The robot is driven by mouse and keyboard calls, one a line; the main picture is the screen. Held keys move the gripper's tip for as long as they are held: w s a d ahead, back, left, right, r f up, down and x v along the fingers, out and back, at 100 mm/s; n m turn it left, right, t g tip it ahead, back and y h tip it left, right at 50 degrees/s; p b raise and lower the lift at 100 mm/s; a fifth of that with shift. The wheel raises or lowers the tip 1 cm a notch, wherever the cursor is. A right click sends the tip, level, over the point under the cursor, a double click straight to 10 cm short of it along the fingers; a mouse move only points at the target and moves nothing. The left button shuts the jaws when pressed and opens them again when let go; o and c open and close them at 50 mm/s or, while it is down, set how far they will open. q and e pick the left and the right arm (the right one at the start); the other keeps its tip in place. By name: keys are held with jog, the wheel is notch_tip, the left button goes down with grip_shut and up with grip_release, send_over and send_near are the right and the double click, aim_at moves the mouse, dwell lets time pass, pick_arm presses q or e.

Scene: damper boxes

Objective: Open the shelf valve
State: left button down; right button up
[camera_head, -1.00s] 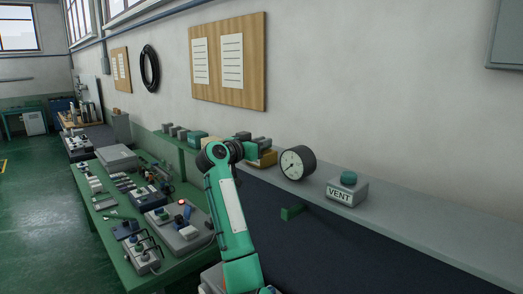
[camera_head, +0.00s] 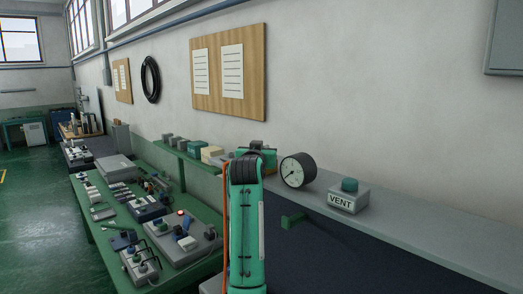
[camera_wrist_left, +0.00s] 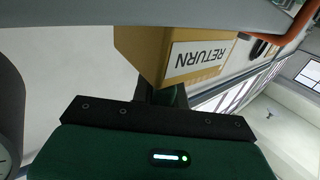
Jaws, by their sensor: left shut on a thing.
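A yellow-tan box labelled RETURN (camera_wrist_left: 150,50) fills the upper middle of the left wrist view. My left gripper (camera_wrist_left: 163,95) is right against it, shut on a part of it; the contact is mostly hidden behind the gripper's dark plate. In the head view my left arm covers this spot on the shelf. A grey box labelled VENT (camera_head: 343,206) with a green knob (camera_head: 349,184) stands on the shelf (camera_head: 420,228) to the right, apart from my arm. My right gripper is not in view.
A round gauge (camera_head: 298,170) stands between my arm and the VENT box. A green handle (camera_head: 290,220) sticks out below the shelf edge. Several small boxes line the shelf farther back. A green bench (camera_head: 112,262) on the left is crowded with devices.

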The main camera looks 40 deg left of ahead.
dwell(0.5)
pick_arm(q)
jog(key=c, duration=1.4)
grip_release()
jog(key=shift+s, duration=0.1)
jog(key=shift+s+d+f+b, duration=0.1)
jog(key=shift+s+d+b, duration=0.1)
jog(key=shift+s+b, duration=0.1)
jog(key=shift+b+v, duration=2.7)
jog(key=shift+v, duration=3.75)
jog(key=shift+d, duration=0.1)
